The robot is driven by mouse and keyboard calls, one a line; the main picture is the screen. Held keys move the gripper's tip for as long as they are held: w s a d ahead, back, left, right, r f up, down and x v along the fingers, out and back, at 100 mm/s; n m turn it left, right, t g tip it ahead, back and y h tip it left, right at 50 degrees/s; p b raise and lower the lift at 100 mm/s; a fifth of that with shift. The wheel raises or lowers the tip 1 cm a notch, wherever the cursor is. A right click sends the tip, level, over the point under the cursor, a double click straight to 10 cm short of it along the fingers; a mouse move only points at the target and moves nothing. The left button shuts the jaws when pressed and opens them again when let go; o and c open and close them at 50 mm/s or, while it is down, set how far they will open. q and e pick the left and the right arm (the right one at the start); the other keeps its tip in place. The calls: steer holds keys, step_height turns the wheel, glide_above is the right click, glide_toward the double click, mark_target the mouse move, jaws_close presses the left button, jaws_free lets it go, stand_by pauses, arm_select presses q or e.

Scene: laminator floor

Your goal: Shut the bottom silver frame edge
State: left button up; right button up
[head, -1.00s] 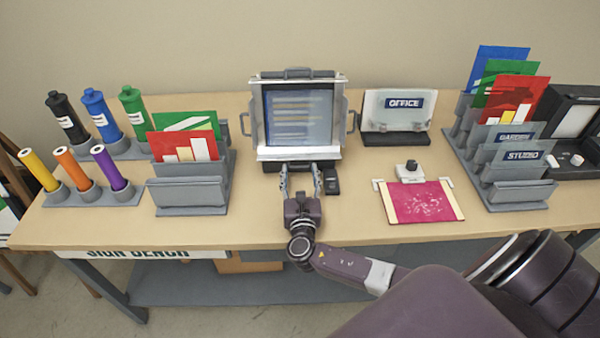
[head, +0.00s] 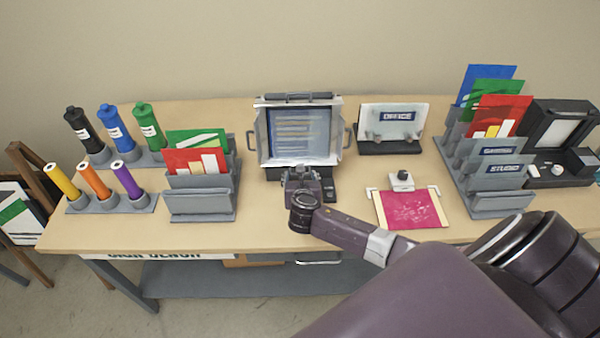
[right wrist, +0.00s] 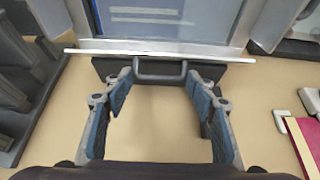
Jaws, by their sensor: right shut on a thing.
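The silver snap frame (head: 258,135) stands upright at the back middle of the bench around a blue-grey poster sheet (head: 300,133). Its bottom edge (head: 290,162) is a pale strip jutting toward me, and it shows as a thin silver bar in the right wrist view (right wrist: 90,47). A dark grey handle (right wrist: 160,77) sits below that bar. My left gripper is out of view.
Grey racks with coloured cards stand left (head: 200,205) and right (head: 500,205). Coloured tubes (head: 95,180) stand far left. An OFFICE sign (head: 393,120) is right of the frame, with a magenta sheet (head: 412,210) in front.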

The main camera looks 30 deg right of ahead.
steer(key=r+g+y, duration=0.1)
steer(key=g, duration=0.1)
steer(key=w+d+r+g+y, duration=0.1)
steer(key=r+g, duration=0.1)
steer(key=shift+w+d+y, duration=0.1)
steer(key=shift+w+y, duration=0.05)
steer(key=shift+y, duration=0.15)
steer(key=shift+c, duration=0.2)
steer(key=shift+w+d+r+g+y, duration=0.2)
steer(key=shift+g+y, duration=0.2)
steer(key=shift+g, duration=0.4)
steer(key=shift+w+d+r+g+y, duration=0.15)
steer(key=shift+g+y, duration=0.25)
steer(key=shift+g, duration=0.4)
